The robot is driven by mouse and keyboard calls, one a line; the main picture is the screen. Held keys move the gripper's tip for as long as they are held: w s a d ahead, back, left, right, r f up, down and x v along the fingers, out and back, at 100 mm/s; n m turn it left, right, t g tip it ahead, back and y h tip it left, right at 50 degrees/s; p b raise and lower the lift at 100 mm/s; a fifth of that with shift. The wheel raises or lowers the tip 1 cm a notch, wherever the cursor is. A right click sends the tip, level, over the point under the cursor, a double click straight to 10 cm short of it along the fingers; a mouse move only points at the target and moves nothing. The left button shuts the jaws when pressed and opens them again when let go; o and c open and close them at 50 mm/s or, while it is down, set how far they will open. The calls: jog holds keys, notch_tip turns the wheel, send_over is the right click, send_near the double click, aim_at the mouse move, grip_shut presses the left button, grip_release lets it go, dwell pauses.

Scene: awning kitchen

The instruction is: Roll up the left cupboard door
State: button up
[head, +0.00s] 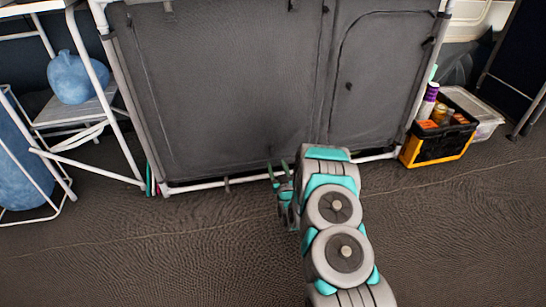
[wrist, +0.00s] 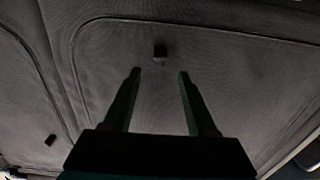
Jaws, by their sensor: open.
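The left cupboard door (head: 220,80) is a dark grey fabric panel, hanging down flat and closed in a white tube frame. My gripper (head: 278,168) is low in front of it, near its lower right part. In the wrist view my gripper (wrist: 159,73) is open, with two dark fingers apart and nothing between them. A curved seam runs around that panel. I cannot tell from the wrist view which door it is, or whether the fingers touch the fabric.
The right cupboard door (head: 385,75) is also closed. A black and yellow crate (head: 437,145) with bottles and a clear plastic box (head: 478,112) stand at the right. A white rack (head: 85,115) with a blue vase (head: 77,77) stands at the left. The front floor is clear.

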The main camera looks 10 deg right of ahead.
aim_at(273, 155)
jog(key=shift+w+a+b, duration=0.15)
jog(key=shift+w+b, duration=0.4)
jog(key=shift+w, duration=2.95)
grip_shut()
